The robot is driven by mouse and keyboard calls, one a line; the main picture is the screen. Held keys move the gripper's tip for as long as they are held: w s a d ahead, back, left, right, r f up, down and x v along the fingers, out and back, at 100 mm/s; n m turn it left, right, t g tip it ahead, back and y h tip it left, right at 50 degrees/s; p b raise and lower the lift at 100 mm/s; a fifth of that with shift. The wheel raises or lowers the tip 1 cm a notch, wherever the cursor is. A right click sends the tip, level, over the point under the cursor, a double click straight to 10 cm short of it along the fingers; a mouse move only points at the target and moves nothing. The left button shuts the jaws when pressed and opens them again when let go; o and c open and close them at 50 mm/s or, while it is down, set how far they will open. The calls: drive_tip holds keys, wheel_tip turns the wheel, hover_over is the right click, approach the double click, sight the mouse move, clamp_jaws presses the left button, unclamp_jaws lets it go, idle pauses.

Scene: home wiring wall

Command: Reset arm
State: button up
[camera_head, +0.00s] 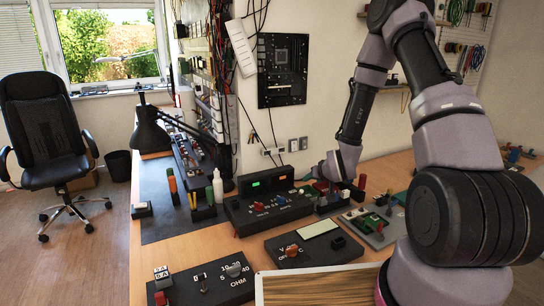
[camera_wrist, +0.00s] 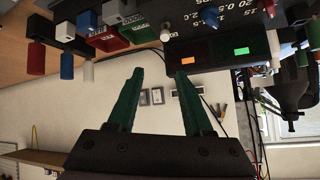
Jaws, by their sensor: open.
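My arm comes in from the right in the head view and bends down over the workbench (camera_head: 185,236). Its end is low beside the black dual-display power unit (camera_head: 270,203), and the fingers are hard to make out there. In the wrist view my gripper (camera_wrist: 158,78) shows two dark green fingers spread apart with nothing between them. The power unit (camera_wrist: 212,52) also shows there, turned upside down, with an orange and a green display. A row of red, blue and white plugs (camera_wrist: 66,66) hangs at the upper left of the wrist view, apart from the fingers.
A black lamp (camera_head: 150,135), a white bottle (camera_head: 217,186) and screwdrivers (camera_head: 173,185) stand left of the power unit. Meter boxes (camera_head: 203,286) (camera_head: 314,245) and a green circuit board (camera_head: 372,222) lie in front. Cables hang on the wall. An office chair (camera_head: 40,130) stands on the open floor.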

drive_tip(key=s+d+r+m+g+h, duration=0.15)
drive_tip(key=s+r, duration=0.25)
drive_tip(key=r, duration=0.8)
drive_tip(key=s+d+r, duration=0.2)
drive_tip(key=s+r, duration=0.1)
drive_tip(key=r, duration=0.9)
drive_tip(key=s+r, duration=0.4)
drive_tip(key=s, duration=0.3)
drive_tip(key=s+r+m+g+y, duration=0.1)
drive_tip(key=s+r, duration=0.4)
drive_tip(key=s, duration=0.3)
drive_tip(key=s+r+m+y, duration=0.1)
drive_tip(key=s+r, duration=0.4)
drive_tip(key=s, duration=0.2)
drive_tip(key=shift+s+a, duration=0.3)
drive_tip(key=shift+a+g, duration=0.1)
drive_tip(key=shift+g, duration=0.15)
